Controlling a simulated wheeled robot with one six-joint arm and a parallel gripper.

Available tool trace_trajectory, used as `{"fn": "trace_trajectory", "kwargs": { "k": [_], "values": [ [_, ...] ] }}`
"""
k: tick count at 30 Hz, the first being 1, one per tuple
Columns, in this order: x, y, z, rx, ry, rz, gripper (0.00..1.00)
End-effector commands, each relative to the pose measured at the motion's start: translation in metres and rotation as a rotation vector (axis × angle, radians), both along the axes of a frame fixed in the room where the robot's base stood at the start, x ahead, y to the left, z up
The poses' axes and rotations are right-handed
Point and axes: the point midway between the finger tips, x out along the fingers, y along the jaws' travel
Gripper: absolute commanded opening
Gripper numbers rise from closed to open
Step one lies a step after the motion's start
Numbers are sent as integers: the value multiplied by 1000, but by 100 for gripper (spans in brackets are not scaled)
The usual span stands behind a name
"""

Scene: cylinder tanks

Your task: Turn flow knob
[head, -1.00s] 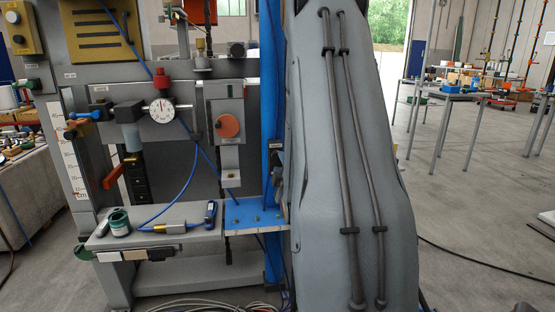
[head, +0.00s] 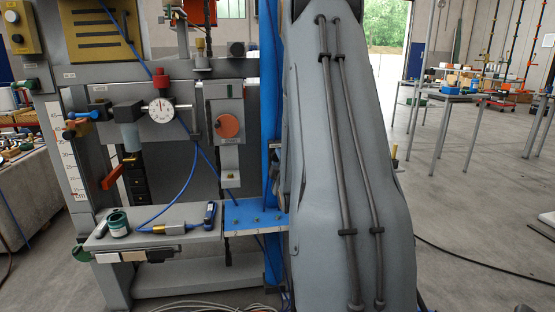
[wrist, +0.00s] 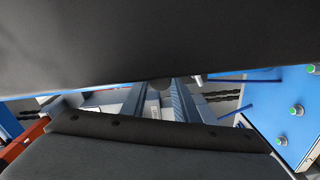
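I cannot tell for sure which part is the flow knob. On the grey rig, a red knob (head: 161,79) sits above a white dial gauge (head: 161,110). A round black knob (head: 237,49) is on the upper bar. An orange-red disc (head: 228,126) is on a grey plate, and a blue-handled brass valve (head: 82,121) is at the left. In the head view my grey arm link stands in front of the rig's right side, and my gripper is not seen. The wrist view is mostly filled by dark surfaces, with no fingertips I can make out.
A shelf (head: 180,214) holds a green-and-white roll (head: 119,224) and a blue-and-brass fitting (head: 172,228). A red lever (head: 112,177) sticks out at the left. In the wrist view, a blue plate with green-topped bolts (wrist: 283,141) is at the right. Open floor (head: 470,225) lies at right.

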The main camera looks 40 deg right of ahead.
Motion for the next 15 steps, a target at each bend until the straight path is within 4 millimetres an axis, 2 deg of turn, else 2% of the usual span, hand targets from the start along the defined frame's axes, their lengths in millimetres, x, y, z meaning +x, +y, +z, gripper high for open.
{"fn": "trace_trajectory", "kwargs": {
  "k": [10,15],
  "values": [
    [0,0,-1,-204,125,0,12],
    [0,0,0,-234,145,0,12]
  ]
}}
